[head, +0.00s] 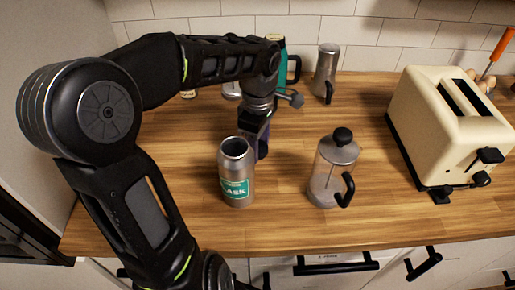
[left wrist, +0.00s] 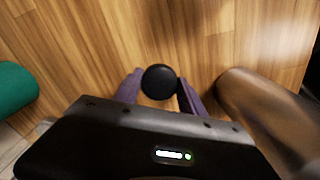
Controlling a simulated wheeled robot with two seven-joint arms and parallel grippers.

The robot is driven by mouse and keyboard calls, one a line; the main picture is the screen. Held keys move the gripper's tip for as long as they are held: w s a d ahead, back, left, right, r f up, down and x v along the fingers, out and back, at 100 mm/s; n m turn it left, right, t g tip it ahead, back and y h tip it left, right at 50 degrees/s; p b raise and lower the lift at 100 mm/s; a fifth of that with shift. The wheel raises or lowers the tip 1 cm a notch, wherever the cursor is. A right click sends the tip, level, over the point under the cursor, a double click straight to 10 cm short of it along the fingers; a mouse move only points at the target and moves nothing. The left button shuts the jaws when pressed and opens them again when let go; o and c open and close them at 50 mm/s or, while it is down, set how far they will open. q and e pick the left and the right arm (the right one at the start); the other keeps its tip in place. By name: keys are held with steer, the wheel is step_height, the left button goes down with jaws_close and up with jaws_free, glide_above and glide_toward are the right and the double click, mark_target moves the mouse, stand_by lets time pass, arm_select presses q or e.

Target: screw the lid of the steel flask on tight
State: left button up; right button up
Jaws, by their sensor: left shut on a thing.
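The steel flask (head: 237,178) stands upright on the wooden counter in the head view, with a green label and an open, bare mouth. My left gripper (head: 262,148) points down just behind and to the right of it, partly hidden by the flask. In the left wrist view, the purple fingers of my left gripper (left wrist: 160,92) are closed on a round black lid (left wrist: 159,81). A shiny brownish body, apparently the flask (left wrist: 265,112), is at the right. My right gripper is out of view.
A glass press with a black knob (head: 332,172) stands right of the flask. A cream toaster (head: 440,130) is farther right. A teal bottle (head: 281,60) and a steel jug (head: 326,70) stand at the back. The counter between press and toaster is clear.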

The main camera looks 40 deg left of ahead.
arm_select(q)
step_height(320, 180, up, 10)
steer(key=shift+p, duration=0.4)
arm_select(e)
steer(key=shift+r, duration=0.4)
arm_select(q)
steer(key=shift+d, duration=0.1)
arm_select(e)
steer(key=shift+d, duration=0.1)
